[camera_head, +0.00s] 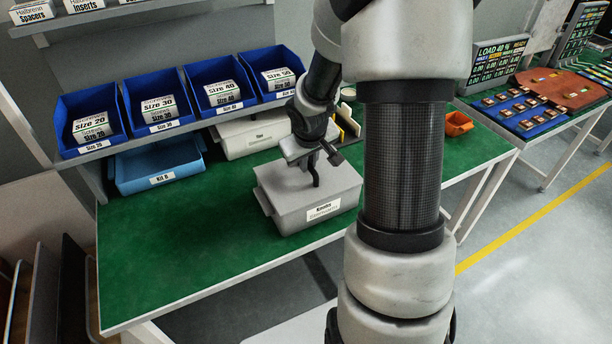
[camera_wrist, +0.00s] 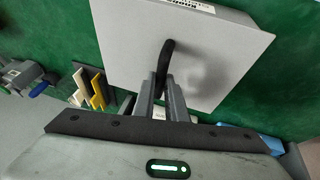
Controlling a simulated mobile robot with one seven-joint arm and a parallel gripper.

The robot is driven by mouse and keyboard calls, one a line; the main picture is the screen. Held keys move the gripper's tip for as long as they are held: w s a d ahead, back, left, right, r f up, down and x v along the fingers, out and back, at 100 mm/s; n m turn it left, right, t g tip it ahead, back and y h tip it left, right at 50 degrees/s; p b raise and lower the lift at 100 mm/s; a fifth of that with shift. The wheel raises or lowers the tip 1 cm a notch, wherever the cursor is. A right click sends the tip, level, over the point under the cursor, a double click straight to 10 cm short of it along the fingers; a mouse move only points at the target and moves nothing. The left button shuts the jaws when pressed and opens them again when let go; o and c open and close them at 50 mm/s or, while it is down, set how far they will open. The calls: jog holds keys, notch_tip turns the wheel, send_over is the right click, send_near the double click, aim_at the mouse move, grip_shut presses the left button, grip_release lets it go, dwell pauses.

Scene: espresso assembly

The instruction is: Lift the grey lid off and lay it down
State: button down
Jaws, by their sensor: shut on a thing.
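A grey box (camera_head: 312,212) with a white label stands on the green bench top. Its flat grey lid (camera_head: 338,177) appears to sit on top of the box. The lid also fills the upper middle of the wrist view (camera_wrist: 120,45), with a black upright handle (camera_wrist: 165,65). My gripper (camera_head: 314,160) comes down over the lid and is shut on the handle; in the wrist view its fingers (camera_wrist: 166,95) close around the handle's near end. Whether there is a gap between lid and box is too small to tell.
A blue tray (camera_head: 158,165) labelled Kit 6 and a white bin (camera_head: 245,137) stand behind. Blue size bins (camera_head: 160,103) line a shelf above. A small orange bin (camera_head: 458,124) sits at the right. The bench top (camera_head: 165,255) left of the box is clear.

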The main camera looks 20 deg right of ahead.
jog(key=shift+r, duration=0.2)
dwell(0.4)
jog(key=shift+r+p, duration=0.85)
jog(key=shift+p, duration=0.05)
jog(key=shift+r, duration=0.15)
jog(key=shift+r+p, duration=2.25)
jog(key=shift+r, duration=0.15)
jog(key=shift+f, duration=0.1)
